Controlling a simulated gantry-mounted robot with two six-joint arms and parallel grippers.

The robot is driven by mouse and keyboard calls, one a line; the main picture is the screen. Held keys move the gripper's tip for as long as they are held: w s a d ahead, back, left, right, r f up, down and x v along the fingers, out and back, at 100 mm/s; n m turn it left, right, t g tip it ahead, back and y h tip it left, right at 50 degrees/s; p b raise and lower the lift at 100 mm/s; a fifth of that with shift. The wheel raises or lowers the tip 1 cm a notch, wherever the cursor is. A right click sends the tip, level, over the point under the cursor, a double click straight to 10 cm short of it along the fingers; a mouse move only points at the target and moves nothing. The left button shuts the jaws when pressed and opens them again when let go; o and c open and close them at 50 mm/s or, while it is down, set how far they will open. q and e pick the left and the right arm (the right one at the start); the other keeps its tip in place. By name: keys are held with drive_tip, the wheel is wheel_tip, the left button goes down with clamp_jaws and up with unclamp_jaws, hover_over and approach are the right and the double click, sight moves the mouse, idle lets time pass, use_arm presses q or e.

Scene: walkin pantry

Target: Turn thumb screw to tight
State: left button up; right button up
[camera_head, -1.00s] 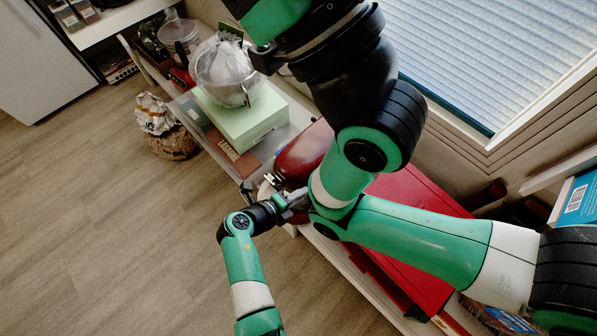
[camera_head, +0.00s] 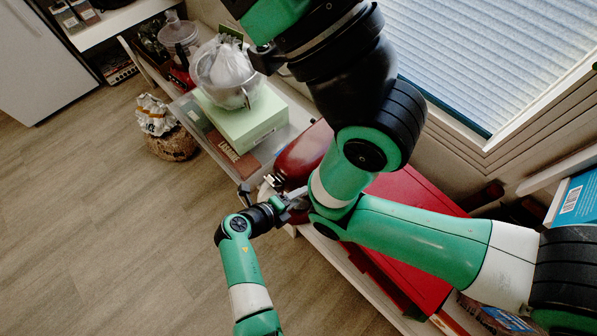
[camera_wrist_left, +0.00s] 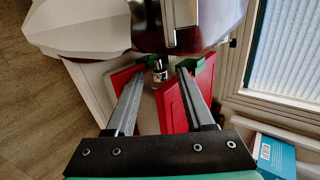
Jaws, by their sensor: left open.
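The thumb screw, a small shiny metal knob (camera_wrist_left: 158,70), shows in the left wrist view just below the underside of a dark red appliance with a silver band (camera_wrist_left: 181,22). My left gripper (camera_wrist_left: 155,68) is open, with one finger on each side of the knob and a visible gap on both sides. In the head view, the appliance's red rounded body (camera_head: 302,156) is partly covered by my arm. My left gripper (camera_head: 293,203) is beside its front end, and its fingertips are hard to make out. My right gripper is not in view.
A red box (camera_head: 410,205) lies behind my arm on the shelf. A pale green box (camera_head: 243,122) carries a glass bowl (camera_head: 224,75) with a white bag. The window (camera_head: 490,55) is close on the right.

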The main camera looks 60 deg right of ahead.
use_arm(q)
drive_tip(key=p+v, duration=0.7)
drive_tip(key=v, duration=0.3)
drive_tip(key=shift+a+r, duration=0.25)
drive_tip(key=shift+a, duration=0.05)
drive_tip(key=shift+o, duration=0.2)
